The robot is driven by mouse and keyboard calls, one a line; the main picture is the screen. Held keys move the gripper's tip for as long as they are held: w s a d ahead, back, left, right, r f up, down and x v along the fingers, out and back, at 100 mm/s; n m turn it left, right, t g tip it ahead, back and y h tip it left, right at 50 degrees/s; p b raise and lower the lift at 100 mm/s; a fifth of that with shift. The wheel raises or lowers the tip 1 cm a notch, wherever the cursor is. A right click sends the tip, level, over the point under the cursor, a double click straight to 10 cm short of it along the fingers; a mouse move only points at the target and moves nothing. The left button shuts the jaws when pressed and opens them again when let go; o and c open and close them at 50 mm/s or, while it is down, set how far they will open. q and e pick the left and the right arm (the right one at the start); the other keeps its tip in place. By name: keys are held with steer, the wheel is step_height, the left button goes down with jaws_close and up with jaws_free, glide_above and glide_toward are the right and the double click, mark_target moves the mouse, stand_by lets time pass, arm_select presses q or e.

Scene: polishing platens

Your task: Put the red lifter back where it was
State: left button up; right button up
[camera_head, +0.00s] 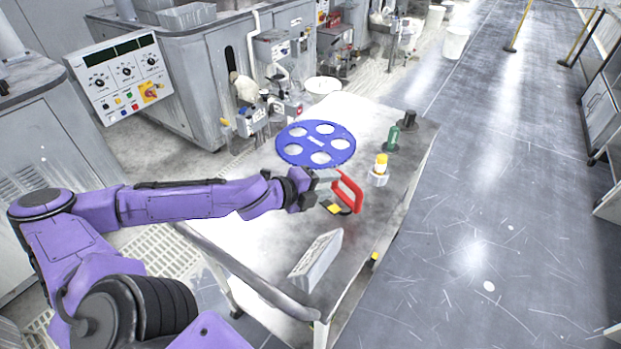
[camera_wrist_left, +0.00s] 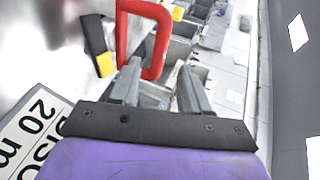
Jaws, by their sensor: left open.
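The red lifter (camera_head: 348,191), a red loop-shaped handle, stands on the table near its middle. In the left wrist view its loop (camera_wrist_left: 123,40) rises ahead of the fingers, its lower end in line with the gap between the fingertips. My left gripper (camera_head: 326,185) is at the lifter, with its fingers apart. In the left wrist view the open fingers (camera_wrist_left: 157,72) show on either side of the loop's lower part; I cannot tell whether they touch it. The lifter's lower end is partly hidden. My right gripper is not in view.
A blue disc with holes (camera_head: 316,143) lies behind the gripper. A black-and-yellow item (camera_head: 335,208) sits beside the lifter. The floor right is clear.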

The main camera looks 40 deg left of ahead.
arm_select(q)
steer(key=p+v, duration=0.4)
steer(key=v, duration=0.2)
steer(key=shift+s, duration=0.3)
steer(key=shift+r, duration=0.1)
